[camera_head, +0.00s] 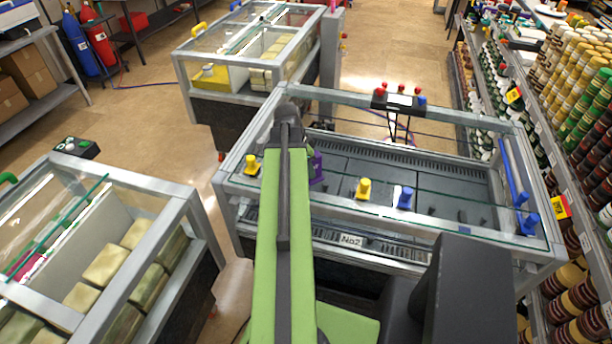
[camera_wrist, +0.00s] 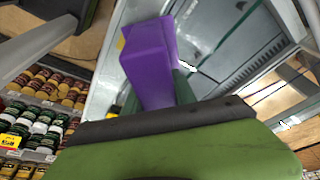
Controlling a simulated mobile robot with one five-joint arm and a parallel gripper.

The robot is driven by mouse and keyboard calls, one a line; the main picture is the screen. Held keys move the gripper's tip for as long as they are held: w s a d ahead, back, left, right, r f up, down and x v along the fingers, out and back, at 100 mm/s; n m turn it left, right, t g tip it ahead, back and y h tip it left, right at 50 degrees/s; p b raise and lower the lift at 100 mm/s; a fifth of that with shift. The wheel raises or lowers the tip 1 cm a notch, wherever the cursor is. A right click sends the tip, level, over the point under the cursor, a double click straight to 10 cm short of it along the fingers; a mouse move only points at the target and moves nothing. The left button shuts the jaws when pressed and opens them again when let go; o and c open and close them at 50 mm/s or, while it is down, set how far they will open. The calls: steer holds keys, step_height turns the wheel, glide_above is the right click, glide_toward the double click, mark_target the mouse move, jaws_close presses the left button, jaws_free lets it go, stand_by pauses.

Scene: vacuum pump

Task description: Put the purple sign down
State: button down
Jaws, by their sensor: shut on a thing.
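The purple sign (camera_wrist: 150,62) fills the upper middle of the wrist view, held at the end of my gripper (camera_wrist: 172,95). The fingertips are mostly hidden behind the sign and my own wrist. In the head view the sign (camera_head: 317,167) shows as a small purple piece just right of my arm, over the left part of the glass-topped case marked No2 (camera_head: 350,240). My gripper itself is hidden by my arm in that view. I cannot tell whether the sign touches the case.
Yellow pegs (camera_head: 363,188) and blue pegs (camera_head: 405,198) stand about the case. A black control box with red knobs (camera_head: 398,101) is at its back edge. Other cases stand at the left (camera_head: 150,205) and back (camera_head: 185,62). Stocked shelves (camera_head: 575,120) line the right.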

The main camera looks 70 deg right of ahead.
steer(key=shift+s+f, duration=0.1)
steer(key=c, duration=1)
jaws_free()
steer(key=shift+d+f, duration=0.1)
steer(key=shift+p, duration=0.3)
steer(key=p+v, duration=1.1)
steer(key=v, duration=0.1)
steer(key=shift+r+p, duration=0.2)
steer(key=shift+p, duration=0.15)
steer(key=shift+f, duration=0.1)
